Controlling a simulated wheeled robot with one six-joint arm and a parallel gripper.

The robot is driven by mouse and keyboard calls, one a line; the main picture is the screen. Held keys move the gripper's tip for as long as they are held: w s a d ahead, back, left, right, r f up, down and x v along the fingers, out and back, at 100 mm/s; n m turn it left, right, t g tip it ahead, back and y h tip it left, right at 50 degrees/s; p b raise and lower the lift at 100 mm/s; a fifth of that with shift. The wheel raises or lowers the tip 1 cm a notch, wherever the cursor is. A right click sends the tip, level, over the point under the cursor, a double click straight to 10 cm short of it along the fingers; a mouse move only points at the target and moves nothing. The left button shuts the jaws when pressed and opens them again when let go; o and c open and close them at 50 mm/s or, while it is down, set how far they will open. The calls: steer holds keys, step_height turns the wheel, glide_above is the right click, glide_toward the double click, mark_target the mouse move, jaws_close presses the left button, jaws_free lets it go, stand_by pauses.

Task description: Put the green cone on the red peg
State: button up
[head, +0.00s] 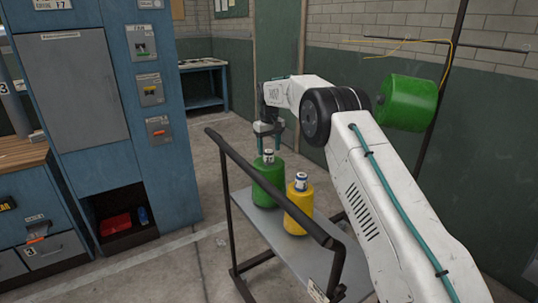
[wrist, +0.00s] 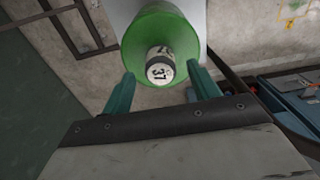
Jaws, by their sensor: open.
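No green cone and no red peg can be made out in either view. A green canister (head: 266,192) with a labelled white-and-black neck stands upright on a grey cart shelf (head: 275,238). In the wrist view the green canister (wrist: 150,22) lies ahead, its neck marked 37. My gripper (head: 269,148) is open just above this neck in the head view. In the wrist view my gripper (wrist: 163,78) has one teal finger on each side of the neck, with gaps showing. A yellow canister (head: 298,212) stands close to the right of the green one.
The cart's dark rail (head: 265,185) runs along its near side. A large green cylinder (head: 407,103) shows behind my arm. A blue cabinet (head: 150,160) stands left, with a red object (head: 115,223) in its lower opening. Floor between cabinet and cart is clear.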

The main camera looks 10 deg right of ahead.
step_height(320, 180, up, 8)
steer(key=s+d+r+m, duration=0.1)
steer(key=s+r, duration=1.2)
steer(key=r, duration=0.1)
steer(key=s+d+r+m, duration=0.1)
steer(key=s+r, duration=0.1)
steer(key=s, duration=0.7)
steer(key=s+r, duration=0.3)
steer(key=s, duration=0.6)
steer(key=s+f, duration=0.4)
steer(key=s, duration=0.6)
steer(key=s+f+m+t, duration=0.1)
steer(key=s+f, duration=0.3)
steer(key=s, duration=0.7)
steer(key=s+d+f, duration=0.1)
steer(key=s+f, duration=0.4)
steer(key=s, duration=0.5)
steer(key=shift+s+m, duration=0.15)
steer(key=shift+m, duration=0.15)
